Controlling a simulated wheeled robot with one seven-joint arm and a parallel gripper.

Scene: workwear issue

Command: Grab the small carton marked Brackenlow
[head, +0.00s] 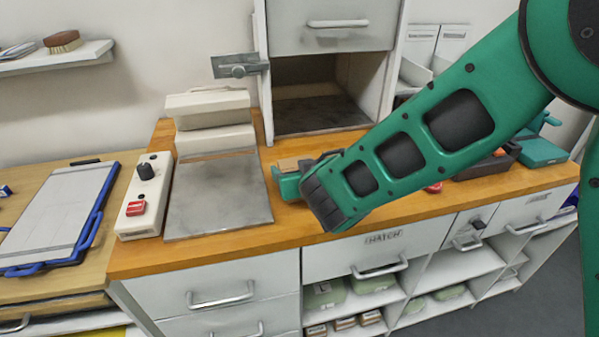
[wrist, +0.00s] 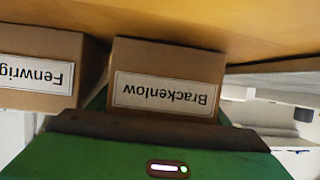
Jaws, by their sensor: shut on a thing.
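The Brackenlow carton (wrist: 168,68) is a small brown box with a white label, upside down in the wrist view. My gripper (wrist: 160,125) is shut on it; the green gripper body and a dark pad show against the carton. In the head view my gripper (head: 290,183) is low over the wooden counter, right of the grey plate. A brown carton top (head: 288,163) shows beside it, with its label out of sight. My forearm hides much of this spot.
A second brown carton, labelled "Fenwrig…" (wrist: 38,72), stands close beside the Brackenlow one. The wooden counter (head: 240,236) has a grey plate (head: 218,200) and a white control box (head: 145,195) at left. An open cabinet bay (head: 315,100) stands behind my gripper.

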